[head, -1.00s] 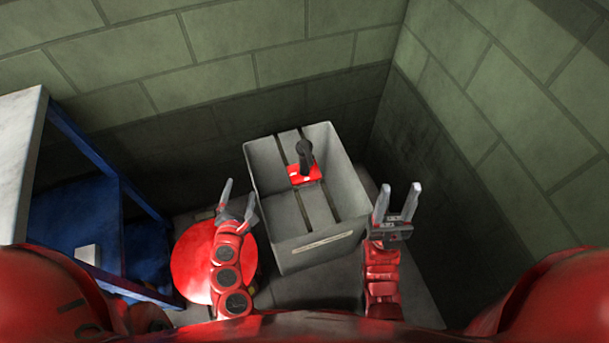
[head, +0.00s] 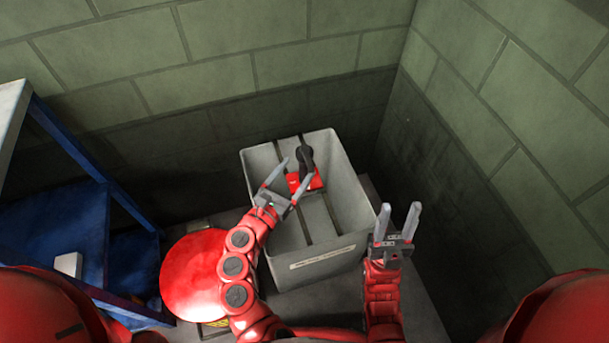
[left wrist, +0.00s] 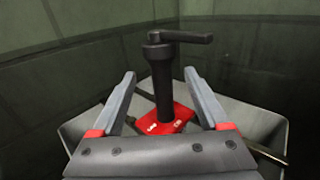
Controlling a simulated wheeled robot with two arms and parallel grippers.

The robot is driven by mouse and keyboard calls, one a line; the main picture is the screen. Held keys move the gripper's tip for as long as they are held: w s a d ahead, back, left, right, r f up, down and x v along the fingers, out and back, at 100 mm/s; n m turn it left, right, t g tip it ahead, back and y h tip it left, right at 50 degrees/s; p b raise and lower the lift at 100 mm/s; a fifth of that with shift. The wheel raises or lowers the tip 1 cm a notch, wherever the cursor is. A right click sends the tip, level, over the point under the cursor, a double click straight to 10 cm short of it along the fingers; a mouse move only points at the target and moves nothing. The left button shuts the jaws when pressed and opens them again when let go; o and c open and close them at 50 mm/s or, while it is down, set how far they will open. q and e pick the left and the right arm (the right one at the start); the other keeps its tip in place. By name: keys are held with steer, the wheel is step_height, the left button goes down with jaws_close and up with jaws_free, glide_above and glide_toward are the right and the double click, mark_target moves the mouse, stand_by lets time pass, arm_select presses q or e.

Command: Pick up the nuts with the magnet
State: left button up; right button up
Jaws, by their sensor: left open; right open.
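The magnet is a red plate (head: 314,181) with a black upright handle (head: 304,158) in the grey bin (head: 345,190). In the left wrist view its black handle (left wrist: 161,80) with a crank-like top stands between my fingers, beyond them, and the red base (left wrist: 168,122) shows below. My left gripper (head: 288,169) is open over the bin, its fingertips close to the handle; contact is not visible. My right gripper (head: 399,222) is open and empty at the bin's right front side. I cannot make out any nuts.
A red round disc (head: 193,275) lies left of the bin. A blue frame shelf (head: 85,215) with a small white block (head: 68,264) stands at the left. Green block walls (head: 230,75) close off the back and right.

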mark_target(310, 151)
arm_select(q)
steer(key=shift+x, duration=1)
steer(key=shift+r+b+x, duration=0.1)
steer(key=shift+b+x, duration=0.2)
steer(key=shift+x, duration=1.05)
steer(key=shift+r+b+x, duration=0.15)
steer(key=shift+b+x, duration=0.1)
steer(key=shift+x, duration=1.15)
jaws_close()
